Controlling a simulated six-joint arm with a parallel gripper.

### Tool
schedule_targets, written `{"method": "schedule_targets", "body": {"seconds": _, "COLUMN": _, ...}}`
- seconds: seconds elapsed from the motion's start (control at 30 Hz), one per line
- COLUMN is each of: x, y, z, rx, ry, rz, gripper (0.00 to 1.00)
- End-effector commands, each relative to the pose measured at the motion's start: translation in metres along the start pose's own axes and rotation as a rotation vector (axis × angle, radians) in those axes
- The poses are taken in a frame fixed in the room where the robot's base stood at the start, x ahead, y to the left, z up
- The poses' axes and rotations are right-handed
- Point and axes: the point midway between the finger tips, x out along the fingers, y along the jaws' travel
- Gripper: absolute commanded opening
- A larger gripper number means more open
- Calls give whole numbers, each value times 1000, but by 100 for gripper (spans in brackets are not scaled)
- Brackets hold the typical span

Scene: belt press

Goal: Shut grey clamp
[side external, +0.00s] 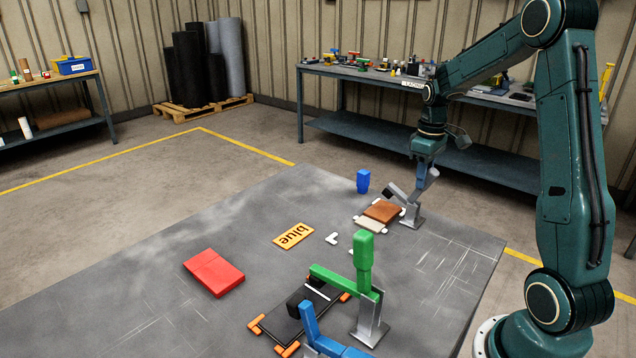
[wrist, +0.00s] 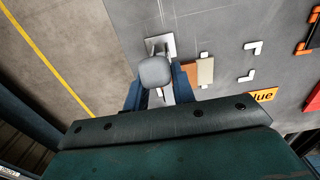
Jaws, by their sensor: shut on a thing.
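The grey clamp (side external: 412,218) stands at the far right of the table, next to a brown and beige block pair (side external: 383,210). Its short dark arm tilts up toward the left, above the blocks' edge. My gripper (side external: 427,174) is at the clamp's lever. In the wrist view my gripper (wrist: 159,92) has a finger on each side of the grey handle (wrist: 155,71) and is shut on it. The clamp's base plate (wrist: 166,44) shows beyond the handle. The brown block is partly hidden by a finger there.
A green clamp (side external: 370,322) and a blue clamp (side external: 312,330) stand by a black plate (side external: 284,322) with orange corners. A red block (side external: 213,272), an orange "blue" label (side external: 294,236), white corner pieces (side external: 332,239) and a blue block (side external: 363,181) are on the table.

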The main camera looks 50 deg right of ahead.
Motion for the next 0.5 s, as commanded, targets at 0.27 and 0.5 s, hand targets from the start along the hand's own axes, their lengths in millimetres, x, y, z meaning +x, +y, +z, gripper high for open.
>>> {"method": "schedule_targets", "body": {"seconds": 0.27, "x": 0, "y": 0, "z": -7, "rx": -3, "ry": 4, "rz": 2, "gripper": 12}}
{"method": "schedule_targets", "body": {"seconds": 0.5, "x": -1, "y": 0, "z": -16, "rx": -2, "ry": 3, "rz": 2, "gripper": 12}}
